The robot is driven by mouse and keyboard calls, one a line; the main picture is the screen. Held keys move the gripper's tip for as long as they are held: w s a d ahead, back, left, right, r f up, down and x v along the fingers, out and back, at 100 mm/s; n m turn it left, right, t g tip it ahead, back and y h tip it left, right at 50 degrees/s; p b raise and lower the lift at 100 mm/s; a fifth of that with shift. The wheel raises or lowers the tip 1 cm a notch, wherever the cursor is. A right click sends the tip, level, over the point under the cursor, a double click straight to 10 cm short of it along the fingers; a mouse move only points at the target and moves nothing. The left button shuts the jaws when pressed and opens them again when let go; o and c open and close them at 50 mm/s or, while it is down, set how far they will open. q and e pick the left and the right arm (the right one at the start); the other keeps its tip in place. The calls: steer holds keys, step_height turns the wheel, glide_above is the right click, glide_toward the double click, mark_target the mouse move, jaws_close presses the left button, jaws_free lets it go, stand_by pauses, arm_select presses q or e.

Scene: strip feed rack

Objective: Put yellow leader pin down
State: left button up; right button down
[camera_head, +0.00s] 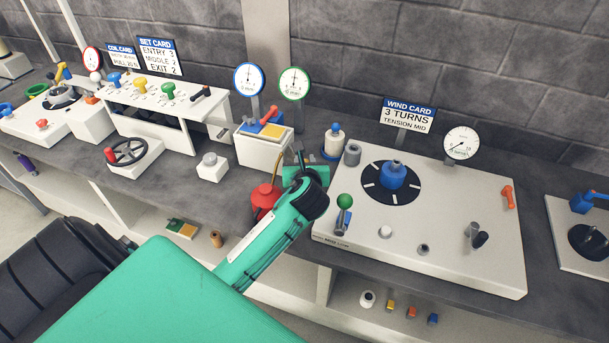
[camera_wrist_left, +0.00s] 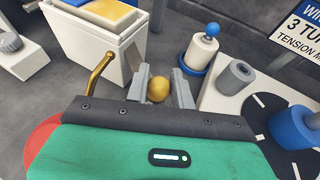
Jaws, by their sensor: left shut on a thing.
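The yellow leader pin shows as a round yellow knob (camera_wrist_left: 158,89) between the two grey fingers of my left gripper (camera_wrist_left: 159,92) in the left wrist view. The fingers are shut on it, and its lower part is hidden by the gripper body. In the head view my left gripper (camera_head: 300,162) is over the bench, between the white box and the winding panel. The pin cannot be made out there. I cannot tell whether its lower end touches anything. My right gripper is not in view.
A white box (camera_head: 262,154) with a yellow top stands left of the gripper. A red can (camera_head: 264,196) with a brass spout (camera_wrist_left: 96,76) is close by. A blue-topped spool (camera_head: 333,142) and the winding panel (camera_head: 440,215) are to the right.

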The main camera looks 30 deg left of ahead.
arm_select(q)
step_height(320, 180, down, 5)
steer(key=shift+f, duration=0.15)
steer(key=shift+f, duration=0.1)
stand_by(0.3)
steer(key=o, duration=1)
